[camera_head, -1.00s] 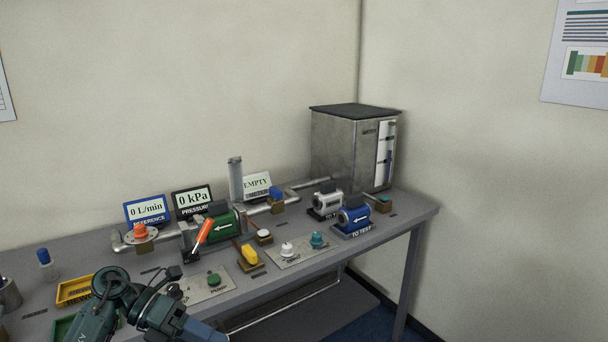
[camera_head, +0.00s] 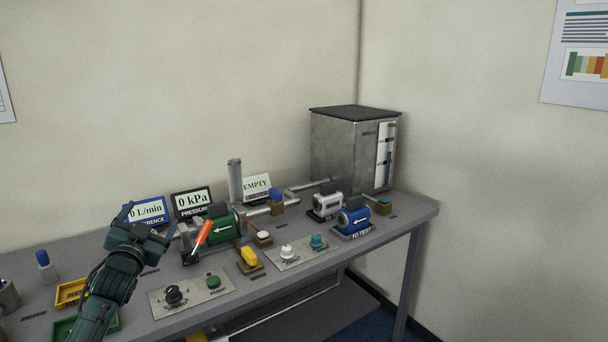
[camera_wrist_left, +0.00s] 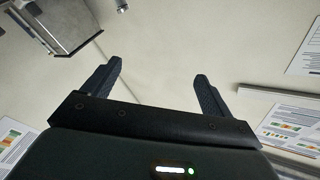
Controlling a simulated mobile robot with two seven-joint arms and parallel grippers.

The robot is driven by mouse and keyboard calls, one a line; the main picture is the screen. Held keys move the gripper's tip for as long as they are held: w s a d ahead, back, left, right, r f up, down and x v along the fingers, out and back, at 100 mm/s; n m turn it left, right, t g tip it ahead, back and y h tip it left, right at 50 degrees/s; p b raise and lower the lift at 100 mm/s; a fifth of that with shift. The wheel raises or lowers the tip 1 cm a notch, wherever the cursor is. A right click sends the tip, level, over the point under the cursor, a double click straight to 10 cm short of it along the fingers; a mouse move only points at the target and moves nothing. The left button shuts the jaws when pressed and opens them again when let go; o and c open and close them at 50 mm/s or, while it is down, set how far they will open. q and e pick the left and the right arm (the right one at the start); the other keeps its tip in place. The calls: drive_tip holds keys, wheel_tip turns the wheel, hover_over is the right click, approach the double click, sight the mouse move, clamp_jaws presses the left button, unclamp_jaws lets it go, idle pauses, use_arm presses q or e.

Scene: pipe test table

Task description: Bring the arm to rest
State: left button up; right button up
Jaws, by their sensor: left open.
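My left arm (camera_head: 108,285) comes in from the lower left of the head view, over the table's left part. Its dark gripper (camera_head: 149,220) is raised in front of the blue-framed 0 L/min display (camera_head: 150,209) and partly covers it. In the left wrist view the two fingers (camera_wrist_left: 156,78) stand wide apart with nothing between them, with pale wall and ceiling beyond. My right gripper is not in view.
The grey table (camera_head: 300,268) carries a green pump unit (camera_head: 224,228), an orange-handled lever (camera_head: 203,232), a blue unit (camera_head: 352,219) and a knob panel (camera_head: 192,292). Yellow (camera_head: 70,292) and green (camera_head: 62,328) trays lie beside my arm. A metal tank (camera_head: 345,150) stands at the back right.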

use_arm(q)
drive_tip(key=s+d+f+n+g+h, duration=0.1)
drive_tip(key=s+d+f+g, duration=0.35)
drive_tip(key=f, duration=0.65)
drive_tip(key=s+d+f+n+g+h, duration=0.1)
drive_tip(key=s+d+f, duration=0.4)
drive_tip(key=s+f, duration=0.45)
drive_tip(key=s+d+f+g+h, duration=0.1)
drive_tip(key=s+d+f, duration=0.2)
drive_tip(key=s, duration=0.5)
drive_tip(key=s+d+f+g+h, duration=0.1)
drive_tip(key=s+d+f, duration=0.2)
drive_tip(key=s, duration=0.6)
drive_tip(key=s+d+f+g, duration=0.2)
drive_tip(key=s+d+f, duration=0.2)
drive_tip(key=s, duration=0.4)
drive_tip(key=shift+s+d+h, duration=0.25)
drive_tip(key=shift+d+h, duration=0.15)
drive_tip(key=shift+d, duration=0.1)
